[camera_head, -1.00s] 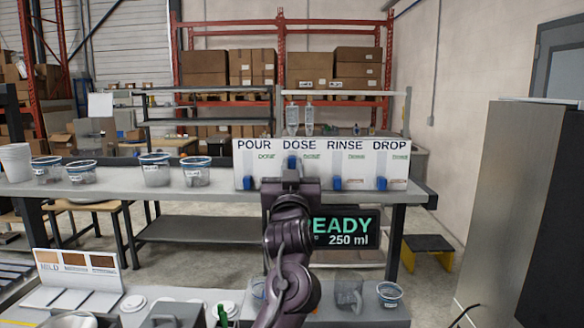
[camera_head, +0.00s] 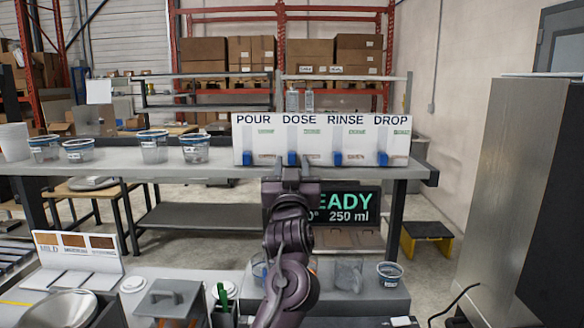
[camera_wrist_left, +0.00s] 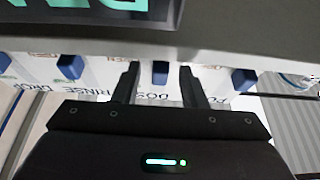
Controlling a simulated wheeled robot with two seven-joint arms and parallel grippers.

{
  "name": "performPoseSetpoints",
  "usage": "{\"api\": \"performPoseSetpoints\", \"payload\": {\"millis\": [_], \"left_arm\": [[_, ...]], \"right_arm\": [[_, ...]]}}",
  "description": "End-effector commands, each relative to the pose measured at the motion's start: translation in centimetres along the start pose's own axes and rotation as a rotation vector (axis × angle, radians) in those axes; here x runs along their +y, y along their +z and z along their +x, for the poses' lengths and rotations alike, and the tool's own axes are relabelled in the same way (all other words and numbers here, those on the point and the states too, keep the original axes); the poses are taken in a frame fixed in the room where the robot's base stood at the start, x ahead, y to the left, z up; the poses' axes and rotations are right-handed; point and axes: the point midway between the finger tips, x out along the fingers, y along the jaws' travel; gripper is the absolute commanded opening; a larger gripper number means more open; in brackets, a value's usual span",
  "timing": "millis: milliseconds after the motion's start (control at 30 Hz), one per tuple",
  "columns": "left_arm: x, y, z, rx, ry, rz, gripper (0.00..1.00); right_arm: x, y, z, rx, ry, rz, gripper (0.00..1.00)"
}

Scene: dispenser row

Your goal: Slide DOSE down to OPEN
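The white dispenser panel (camera_head: 315,128) carries the labels POUR, DOSE, RINSE and DROP. The blue DOSE slider (camera_head: 291,158) is low on its track, level with the blue POUR slider (camera_head: 246,158), RINSE slider (camera_head: 337,159) and DROP slider (camera_head: 383,159). My left gripper (camera_head: 291,176) is just below the DOSE slider in the head view. In the left wrist view, my left gripper (camera_wrist_left: 160,86) is open, and the DOSE slider (camera_wrist_left: 160,72) shows between its fingers with a gap on each side. My right gripper is not in view.
The panel stands on a grey shelf (camera_head: 215,172) with several blue-rimmed cups to the left. A dark display (camera_head: 350,205) hangs below, partly hidden by my arm, reading "EADY" and "250 ml". A lower counter holds containers. A tall metal cabinet (camera_head: 510,170) stands at the right.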

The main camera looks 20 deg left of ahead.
Motion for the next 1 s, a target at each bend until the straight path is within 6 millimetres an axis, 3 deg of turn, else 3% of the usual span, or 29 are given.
{"api": "performPoseSetpoints", "payload": {"millis": [500, 1000], "left_arm": [[0.1, 0.3, -7.1, -0.001, 0.001, -0.002, 0.38], [0.0, 0.0, -7.8, -0.001, 0.0, 0.0, 0.38]], "right_arm": [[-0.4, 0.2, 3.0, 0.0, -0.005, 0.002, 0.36], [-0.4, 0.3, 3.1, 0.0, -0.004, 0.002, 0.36]]}}
